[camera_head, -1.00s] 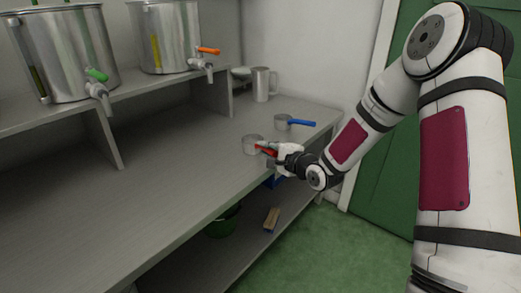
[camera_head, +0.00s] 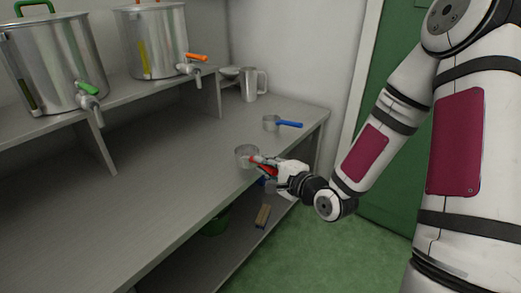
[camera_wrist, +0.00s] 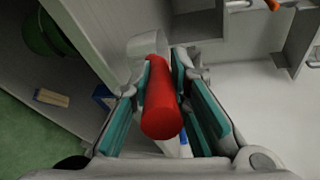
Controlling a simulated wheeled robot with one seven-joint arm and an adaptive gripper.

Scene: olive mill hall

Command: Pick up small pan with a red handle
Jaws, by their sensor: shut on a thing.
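The small metal pan (camera_head: 246,157) is at the front part of the grey worktop in the head view. Its red handle (camera_head: 263,166) points right, into my gripper (camera_head: 272,167). In the wrist view the red handle (camera_wrist: 160,106) lies between the teal pads of my gripper (camera_wrist: 166,98), which is shut on it. The pale pan body (camera_wrist: 146,44) shows beyond the handle, partly hidden by it. I cannot tell whether the pan's bottom touches the worktop.
A pan with a blue handle (camera_head: 272,123) and a metal jug (camera_head: 249,85) stand farther back on the worktop (camera_head: 150,165). Large steel tanks (camera_head: 50,65) with taps stand on the raised shelf at left. A wooden block (camera_head: 263,216) and green bucket (camera_head: 215,224) are below.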

